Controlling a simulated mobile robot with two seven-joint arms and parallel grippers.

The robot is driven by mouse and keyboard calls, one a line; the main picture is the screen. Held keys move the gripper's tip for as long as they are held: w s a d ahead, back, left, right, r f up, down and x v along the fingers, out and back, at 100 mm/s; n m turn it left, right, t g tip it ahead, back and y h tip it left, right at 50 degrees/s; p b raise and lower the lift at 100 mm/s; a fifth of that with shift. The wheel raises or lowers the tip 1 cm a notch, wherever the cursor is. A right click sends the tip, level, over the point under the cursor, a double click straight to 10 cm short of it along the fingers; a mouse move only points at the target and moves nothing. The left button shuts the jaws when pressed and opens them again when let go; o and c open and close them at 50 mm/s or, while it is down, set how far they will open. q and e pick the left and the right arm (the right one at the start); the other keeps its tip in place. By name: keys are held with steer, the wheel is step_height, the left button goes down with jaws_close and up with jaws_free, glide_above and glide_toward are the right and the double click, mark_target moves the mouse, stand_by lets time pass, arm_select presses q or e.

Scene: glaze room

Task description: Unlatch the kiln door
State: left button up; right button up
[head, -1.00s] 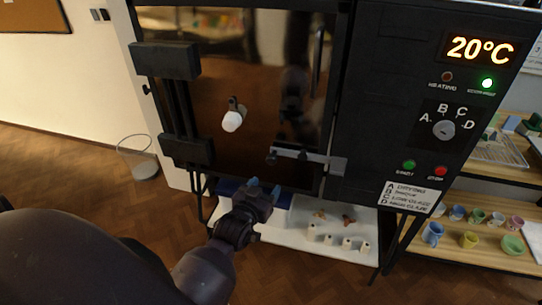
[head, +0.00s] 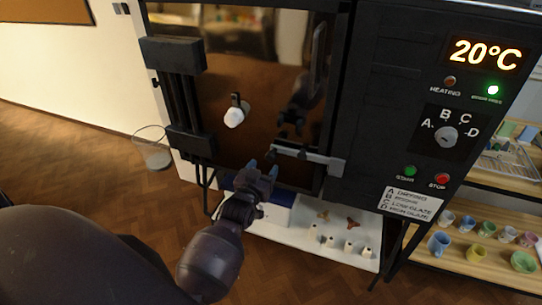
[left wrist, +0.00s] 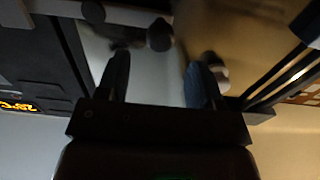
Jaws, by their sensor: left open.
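The kiln door (head: 250,75) is a dark glossy panel and looks shut. A grey latch bar (head: 322,160) lies across its lower right edge onto the kiln's control side, with a dark knob at its left end. A white knob on a dark bracket (head: 234,117) sits farther left on the door. My left gripper (head: 262,168) is open and empty, just below and left of the latch bar's knob end, seemingly not touching it. In the left wrist view the latch bar (left wrist: 130,16) and its round dark knob (left wrist: 160,35) lie beyond my spread fingertips (left wrist: 162,65). My right gripper is not in view.
The kiln's control panel (head: 440,165) reads 20°C, with a green light lit. Below the kiln, a white shelf (head: 290,235) holds small props. Cups stand on a wooden shelf (head: 435,262) at right.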

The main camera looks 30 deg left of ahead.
mark_target(270, 158)
arm_select(q)
steer(key=x, duration=0.6)
steer(key=shift+w, duration=0.3)
jaws_close()
